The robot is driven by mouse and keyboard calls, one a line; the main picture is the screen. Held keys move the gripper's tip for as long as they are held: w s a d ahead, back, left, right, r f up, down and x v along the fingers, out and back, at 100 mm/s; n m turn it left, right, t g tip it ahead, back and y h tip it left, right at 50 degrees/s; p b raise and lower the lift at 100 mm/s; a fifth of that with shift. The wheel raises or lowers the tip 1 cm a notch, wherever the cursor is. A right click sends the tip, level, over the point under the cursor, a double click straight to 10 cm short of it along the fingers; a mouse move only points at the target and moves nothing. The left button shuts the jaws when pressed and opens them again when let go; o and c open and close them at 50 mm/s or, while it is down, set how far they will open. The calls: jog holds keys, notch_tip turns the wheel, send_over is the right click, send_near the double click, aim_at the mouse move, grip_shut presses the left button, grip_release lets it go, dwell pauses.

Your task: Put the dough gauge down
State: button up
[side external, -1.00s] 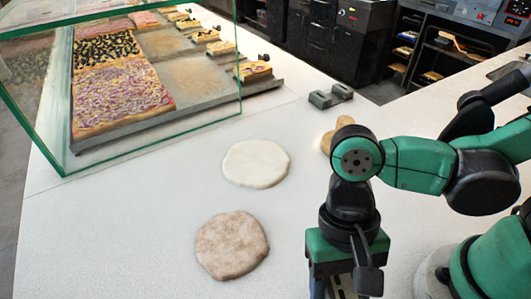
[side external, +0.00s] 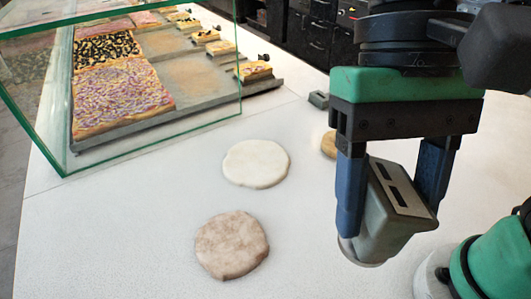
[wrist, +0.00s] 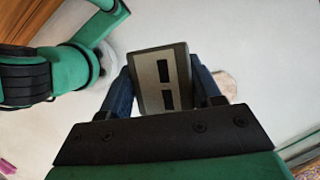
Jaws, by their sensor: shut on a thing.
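The dough gauge (side external: 393,218) is a grey boxy device with a pale top plate and two dark slots, and a round base edge shows under it. My gripper (side external: 390,205) is shut on it, with one blue finger on each side. The gauge is tilted in the side view and appears held above the counter; its exact height is hard to tell. In the wrist view the gauge (wrist: 162,80) sits between the blue fingers (wrist: 160,88).
A white dough disc (side external: 256,164) and a browner dough disc (side external: 231,246) lie on the white counter (side external: 130,235), left of my gripper. A glass case (side external: 150,125) with pizza trays stands at back left. A tan object (side external: 328,146) lies partly hidden behind my gripper.

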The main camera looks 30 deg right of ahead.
jog(key=w+d+r+m+t+y, duration=0.1)
jog(key=w+r+m+t+y, duration=0.15)
jog(key=w+m, duration=1.3)
jog(key=w+d+f+n+t, duration=0.1)
jog(key=w+d, duration=0.2)
jog(key=w, duration=0.4)
jog(key=w+d+f+n+t, duration=0.1)
jog(key=w+d+n, duration=0.15)
jog(key=w, duration=0.55)
jog(key=shift+m+g, duration=0.25)
jog(key=shift+m, duration=0.15)
jog(key=f, duration=1.9)
jog(key=shift+s+d+f, duration=0.15)
jog(key=shift+s, duration=0.1)
jog(key=shift+f, duration=0.1)
jog(key=o, duration=1.3)
